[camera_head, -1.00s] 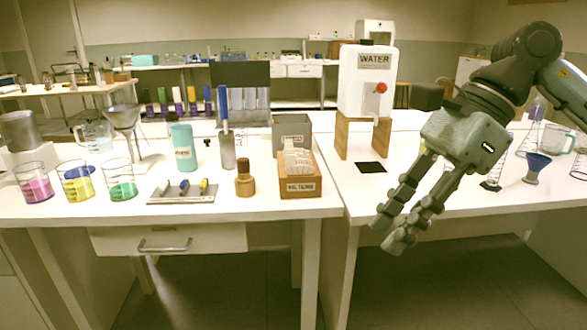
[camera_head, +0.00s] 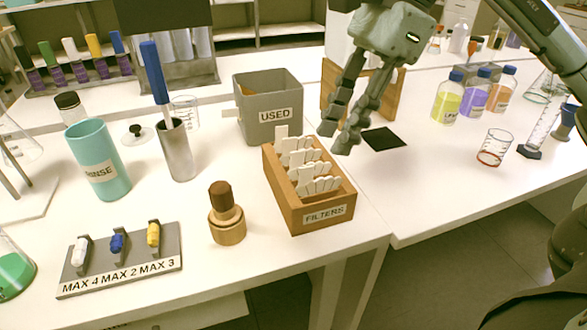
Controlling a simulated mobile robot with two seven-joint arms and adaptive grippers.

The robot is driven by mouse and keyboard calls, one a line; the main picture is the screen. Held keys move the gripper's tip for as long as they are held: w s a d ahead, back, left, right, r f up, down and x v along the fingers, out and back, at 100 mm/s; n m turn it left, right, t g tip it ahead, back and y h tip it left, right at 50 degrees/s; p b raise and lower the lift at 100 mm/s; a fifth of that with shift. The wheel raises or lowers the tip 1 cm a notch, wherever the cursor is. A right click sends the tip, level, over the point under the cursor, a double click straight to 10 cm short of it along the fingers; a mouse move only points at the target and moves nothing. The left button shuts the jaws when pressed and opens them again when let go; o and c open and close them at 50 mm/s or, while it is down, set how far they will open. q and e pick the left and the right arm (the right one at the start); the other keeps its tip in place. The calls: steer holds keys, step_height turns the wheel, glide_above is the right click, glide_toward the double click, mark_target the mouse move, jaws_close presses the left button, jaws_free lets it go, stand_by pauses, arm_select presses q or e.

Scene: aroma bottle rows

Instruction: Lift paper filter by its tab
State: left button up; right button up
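Several white paper filters (camera_head: 315,172) with tabs stand upright in rows in a wooden box (camera_head: 295,216) labelled FILTERS, near the table's right edge. One tab (camera_head: 282,133) at the back left sticks up higher than the others. My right gripper (camera_head: 338,140) comes down from the upper right. Its fingers point down just beyond the back right corner of the box, with a gap between them. It looks empty and apart from the filters. My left gripper is out of view.
A grey bin (camera_head: 268,108) labelled USED stands behind the box. A wooden bottle (camera_head: 226,214) with a dark cap stands to its left. A metal cylinder (camera_head: 177,152) holds a blue-handled tool. A black square (camera_head: 383,139) lies right of the box. Bottles (camera_head: 447,100) stand farther right.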

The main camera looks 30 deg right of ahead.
mark_target(313, 166)
steer(key=shift+w+a+f, duration=0.1)
steer(key=shift+a+f, duration=0.05)
steer(key=shift+f, duration=0.2)
steer(key=x, duration=0.2)
steer(key=shift+a+f, duration=0.2)
steer(key=x, duration=0.4)
steer(key=shift+w+a, duration=0.15)
steer(key=shift+w, duration=0.05)
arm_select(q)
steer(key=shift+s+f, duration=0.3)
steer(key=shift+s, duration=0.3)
arm_select(e)
steer(key=shift+f, duration=0.1)
jaws_close()
